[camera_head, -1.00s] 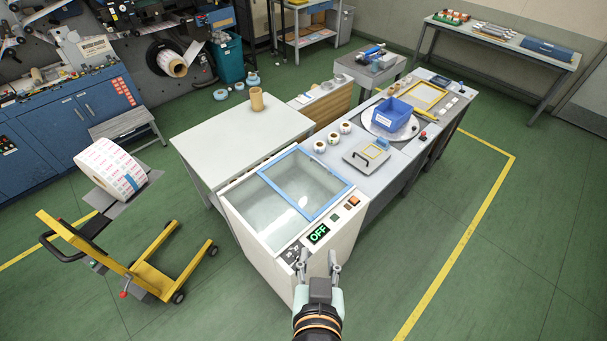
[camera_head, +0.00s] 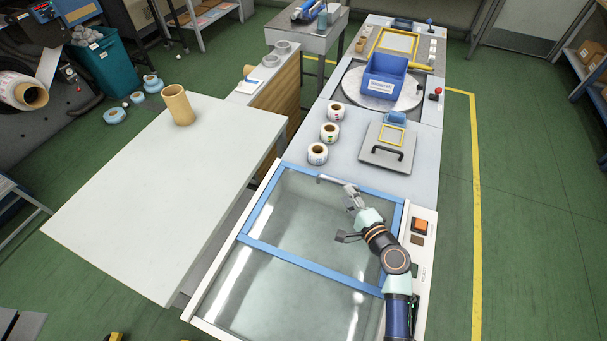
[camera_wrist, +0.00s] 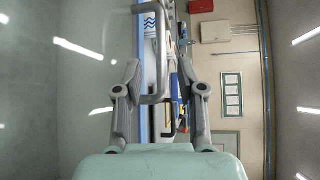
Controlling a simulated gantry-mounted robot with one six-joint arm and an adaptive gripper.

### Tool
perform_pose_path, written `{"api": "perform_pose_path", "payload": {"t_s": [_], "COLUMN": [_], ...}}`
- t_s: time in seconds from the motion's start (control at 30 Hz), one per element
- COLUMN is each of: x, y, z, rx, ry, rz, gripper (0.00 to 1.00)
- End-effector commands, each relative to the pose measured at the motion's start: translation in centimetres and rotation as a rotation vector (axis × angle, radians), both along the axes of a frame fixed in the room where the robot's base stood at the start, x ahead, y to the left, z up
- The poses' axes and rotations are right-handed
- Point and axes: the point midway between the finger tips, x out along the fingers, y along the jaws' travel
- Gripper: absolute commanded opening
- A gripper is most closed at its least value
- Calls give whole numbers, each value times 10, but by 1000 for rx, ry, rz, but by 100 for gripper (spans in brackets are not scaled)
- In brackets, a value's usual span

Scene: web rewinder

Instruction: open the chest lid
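The chest (camera_head: 212,290) is a white cabinet with a glass top. Its lid is a glass pane in a blue frame (camera_head: 312,266), lying flat over the far part of the top. My gripper (camera_head: 338,214) is above this pane near its far right side, with its fingers spread. In the wrist view my gripper (camera_wrist: 159,75) is open and empty. A grey bar handle (camera_wrist: 151,50) shows ahead of the fingers, nearer the left one; I cannot tell whether they touch.
A control strip with an orange button (camera_head: 420,225) runs along the chest's right side. Label rolls (camera_head: 317,153) and a plate with a black handle (camera_head: 387,153) are on the bench beyond. A white table (camera_head: 150,190) stands at left.

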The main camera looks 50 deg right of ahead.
Motion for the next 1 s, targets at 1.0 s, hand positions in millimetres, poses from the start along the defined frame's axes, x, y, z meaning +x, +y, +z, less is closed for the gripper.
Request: {"api": "perform_pose_path", "payload": {"t_s": [1.0], "x": [68], "y": [-37], "z": [-8], "rx": [-5], "ry": [3], "rz": [7], "gripper": [8]}}
